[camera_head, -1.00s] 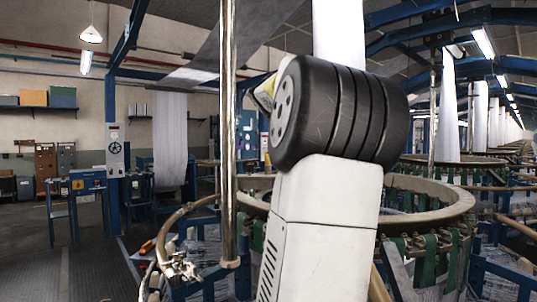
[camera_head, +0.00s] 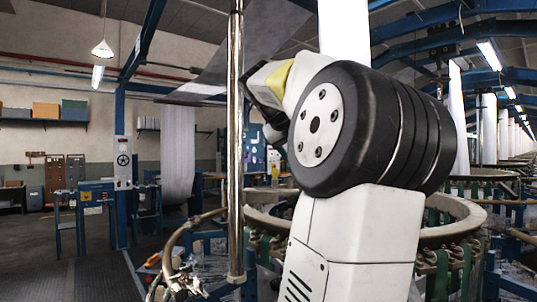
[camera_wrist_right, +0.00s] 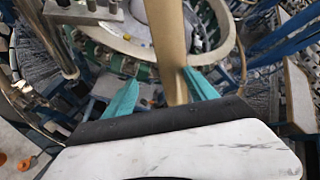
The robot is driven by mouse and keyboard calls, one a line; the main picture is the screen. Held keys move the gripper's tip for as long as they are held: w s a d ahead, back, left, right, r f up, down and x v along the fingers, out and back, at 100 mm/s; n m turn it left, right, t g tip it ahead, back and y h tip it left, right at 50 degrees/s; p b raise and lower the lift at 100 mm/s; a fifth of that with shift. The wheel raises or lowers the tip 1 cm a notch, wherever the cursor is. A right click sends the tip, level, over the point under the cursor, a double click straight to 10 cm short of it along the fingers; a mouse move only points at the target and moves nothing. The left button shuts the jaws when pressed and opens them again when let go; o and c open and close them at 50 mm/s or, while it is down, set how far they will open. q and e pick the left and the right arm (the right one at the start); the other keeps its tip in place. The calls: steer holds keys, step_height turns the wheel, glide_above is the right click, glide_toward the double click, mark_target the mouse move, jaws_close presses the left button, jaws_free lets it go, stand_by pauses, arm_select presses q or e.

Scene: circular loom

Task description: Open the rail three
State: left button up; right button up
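In the right wrist view my right gripper (camera_wrist_right: 161,94) is open, its two teal fingers wide apart. A long tan bar (camera_wrist_right: 167,45), perhaps a rail of the loom, runs down the picture between the fingers. I cannot tell whether it lies between them or beyond them. No label marks which rail is three. The loom's pale ring (camera_wrist_right: 120,40) curves behind the bar; the head view shows a loom ring (camera_head: 455,222) right of my arm. My white arm with a black ribbed joint fills the middle of the head view and hides much of the loom. My left gripper is not in view.
A vertical metal pole (camera_head: 235,150) stands close left of my arm. A curved hose with metal fittings (camera_head: 180,278) is low beside it. Open floor (camera_head: 70,270) is at the left; more looms stand at the right.

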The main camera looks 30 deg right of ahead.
steer(key=v, duration=0.9)
stand_by(0.5)
steer(key=shift+d, duration=0.1)
stand_by(0.6)
